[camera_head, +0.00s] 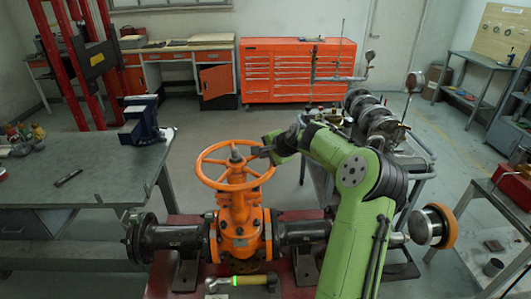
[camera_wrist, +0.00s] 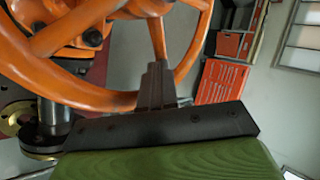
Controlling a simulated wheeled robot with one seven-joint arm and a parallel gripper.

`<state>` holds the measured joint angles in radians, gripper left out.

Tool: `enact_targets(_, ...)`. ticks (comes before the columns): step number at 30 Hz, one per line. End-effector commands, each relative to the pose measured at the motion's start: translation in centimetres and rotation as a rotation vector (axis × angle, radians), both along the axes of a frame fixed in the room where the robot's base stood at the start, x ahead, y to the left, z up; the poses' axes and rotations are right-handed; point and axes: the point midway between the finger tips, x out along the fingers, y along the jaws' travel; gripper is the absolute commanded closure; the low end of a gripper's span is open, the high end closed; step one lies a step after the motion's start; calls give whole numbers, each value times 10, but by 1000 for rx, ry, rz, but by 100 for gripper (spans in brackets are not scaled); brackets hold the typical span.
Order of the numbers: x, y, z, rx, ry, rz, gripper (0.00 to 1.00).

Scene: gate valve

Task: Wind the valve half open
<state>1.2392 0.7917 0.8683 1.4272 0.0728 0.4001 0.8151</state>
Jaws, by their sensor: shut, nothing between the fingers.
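The orange gate valve (camera_head: 239,232) stands upright on a dark red base, with its orange handwheel (camera_head: 204,177) on top, lying roughly flat around a central stem. My gripper (camera_head: 258,152) is at the right side of the wheel's rim in the head view. In the wrist view the handwheel (camera_wrist: 100,98) fills the upper left, and my gripper's fingers (camera_wrist: 157,82) are shut together with nothing between them. The fingers reach up at the rim near a spoke; whether they touch it I cannot tell. The valve's opening is not visible.
Dark pipes (camera_head: 172,237) run out to both sides. A workbench (camera_head: 95,170) with a blue vise (camera_head: 141,120) is at the left; a cart with metal parts stands behind my arm.

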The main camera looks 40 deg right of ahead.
Motion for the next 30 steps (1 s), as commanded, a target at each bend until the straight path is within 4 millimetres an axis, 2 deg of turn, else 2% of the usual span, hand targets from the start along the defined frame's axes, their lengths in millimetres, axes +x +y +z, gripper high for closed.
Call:
enact_targets(8,13,-5,3,2,1,127,100)
enact_targets(30,72,-10,-1,-1,2,113,100)
